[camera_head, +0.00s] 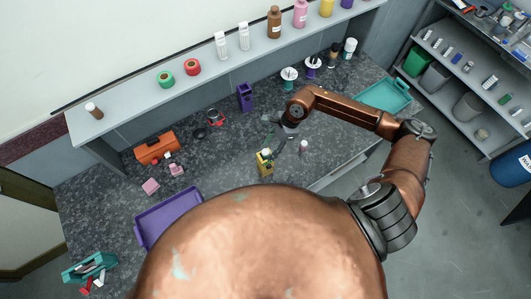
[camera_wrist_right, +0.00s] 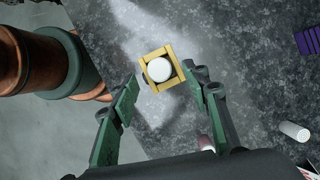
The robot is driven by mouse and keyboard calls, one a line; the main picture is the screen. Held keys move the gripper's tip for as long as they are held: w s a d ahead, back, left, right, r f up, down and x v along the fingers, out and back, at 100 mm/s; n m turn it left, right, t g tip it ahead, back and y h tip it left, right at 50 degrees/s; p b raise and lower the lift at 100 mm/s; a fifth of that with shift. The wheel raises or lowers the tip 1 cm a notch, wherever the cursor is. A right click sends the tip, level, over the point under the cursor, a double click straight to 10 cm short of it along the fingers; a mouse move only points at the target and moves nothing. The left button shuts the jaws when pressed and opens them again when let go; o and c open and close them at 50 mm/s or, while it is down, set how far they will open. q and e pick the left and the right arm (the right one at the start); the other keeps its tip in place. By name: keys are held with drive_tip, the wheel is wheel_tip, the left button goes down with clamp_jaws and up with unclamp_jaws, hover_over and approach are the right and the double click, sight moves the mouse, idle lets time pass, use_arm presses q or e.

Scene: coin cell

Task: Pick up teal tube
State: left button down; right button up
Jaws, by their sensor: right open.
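My right gripper (camera_head: 275,136) is open above the counter, just behind a small yellow holder (camera_head: 265,168). In the right wrist view its two green-padded fingers (camera_wrist_right: 163,88) are apart, with nothing between the pads. The yellow holder (camera_wrist_right: 147,78) shows beyond the fingertips, between them in the picture. A white round top (camera_wrist_right: 159,69) sits inside its square frame. I cannot tell whether this is the cap of the teal tube, as no teal tube body shows clearly. My left gripper is not in view.
A small white-capped bottle (camera_head: 303,146) stands right of the holder. A purple tray (camera_head: 142,236) lies at left, a teal tray (camera_head: 404,89) at right. A purple box (camera_head: 245,97) and an orange toolbox (camera_head: 157,148) stand farther back. The counter right of the bottle is clear.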

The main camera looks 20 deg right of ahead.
drive_tip(key=shift+x, duration=1.3)
drive_tip(key=shift+c, duration=0.4)
drive_tip(key=shift+a, duration=0.1)
clamp_jaws()
